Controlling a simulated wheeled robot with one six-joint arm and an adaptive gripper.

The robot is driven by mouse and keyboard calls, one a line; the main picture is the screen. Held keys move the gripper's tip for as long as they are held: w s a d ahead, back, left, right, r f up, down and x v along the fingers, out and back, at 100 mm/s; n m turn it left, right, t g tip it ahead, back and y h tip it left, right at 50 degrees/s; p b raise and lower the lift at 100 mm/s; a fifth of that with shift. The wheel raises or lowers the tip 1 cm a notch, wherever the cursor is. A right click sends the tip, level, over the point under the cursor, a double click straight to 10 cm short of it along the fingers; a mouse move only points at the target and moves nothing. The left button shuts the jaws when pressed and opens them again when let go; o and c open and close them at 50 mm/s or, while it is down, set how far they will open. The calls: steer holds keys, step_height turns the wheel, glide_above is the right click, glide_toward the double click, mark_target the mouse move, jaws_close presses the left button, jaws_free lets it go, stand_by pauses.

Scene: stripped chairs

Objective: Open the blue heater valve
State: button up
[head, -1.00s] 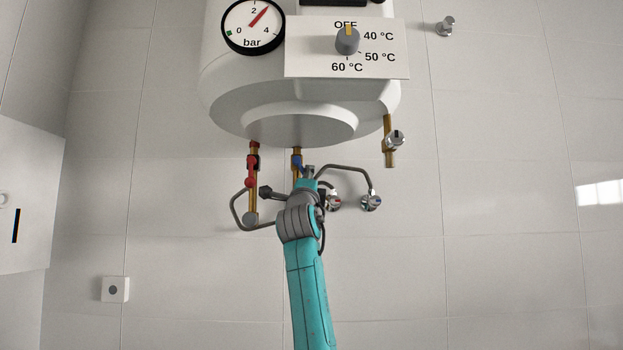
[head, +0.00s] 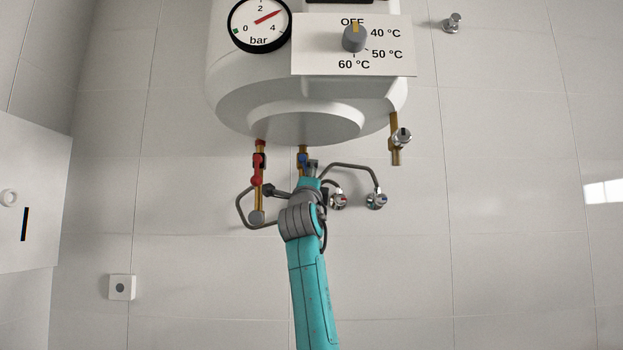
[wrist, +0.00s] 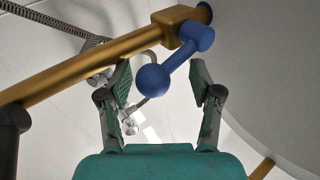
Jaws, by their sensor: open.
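The blue heater valve (head: 303,158) is on a brass pipe under the white heater, partly hidden by my wrist in the head view. In the wrist view the blue handle (wrist: 182,56) slants from its brass body at upper right down to a round ball end (wrist: 152,80). My gripper (wrist: 160,71) is open, with one finger to each side of the ball in the picture. I see no clear contact, and cannot tell how deep the ball sits between the fingers. In the head view my gripper is mostly hidden just below the valve.
A red valve (head: 257,168) is on the pipe to the left. Bent grey hoses and two wall taps (head: 376,200) lie close to the right. The white heater (head: 300,95) hangs above, with a pressure gauge (head: 259,24) and a temperature knob (head: 354,38) at OFF.

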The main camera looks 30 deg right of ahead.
steer(key=shift+s, duration=0.15)
steer(key=v, duration=1.1)
steer(key=shift+s+a+f, duration=0.2)
steer(key=shift+a+f, duration=0.05)
